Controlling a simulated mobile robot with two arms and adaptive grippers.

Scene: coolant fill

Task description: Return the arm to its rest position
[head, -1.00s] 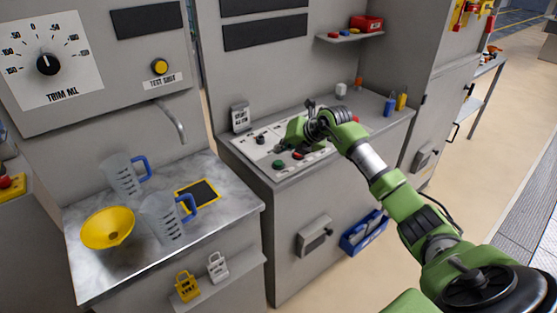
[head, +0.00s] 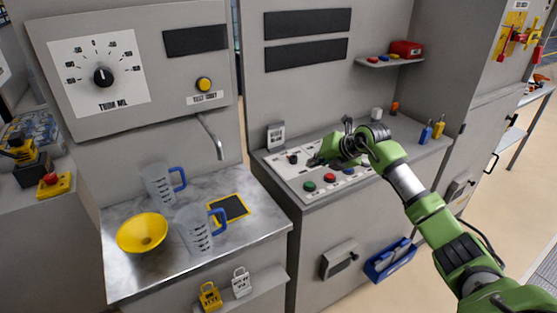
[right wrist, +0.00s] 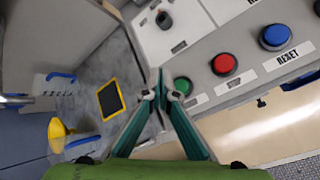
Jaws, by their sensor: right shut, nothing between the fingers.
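My right arm, green and grey, reaches in from the lower right in the head view. Its gripper (head: 316,162) is over the control panel (head: 281,166), right of a black knob (head: 292,158). In the right wrist view the gripper's two fingers (right wrist: 162,94) meet at the tips, shut with nothing between them. They appear near the green button (right wrist: 183,86); I cannot tell whether they touch the panel. The red button (right wrist: 224,64) and blue button (right wrist: 274,37) are to the right. My left gripper is not in view.
A metal counter on the left holds a yellow funnel (head: 142,233), two clear jugs (head: 158,184) (head: 196,231) and a yellow-edged black pad (head: 229,208). A spout (head: 212,136) hangs above. A small shelf (head: 390,61) and small bottles (head: 438,127) are near the arm.

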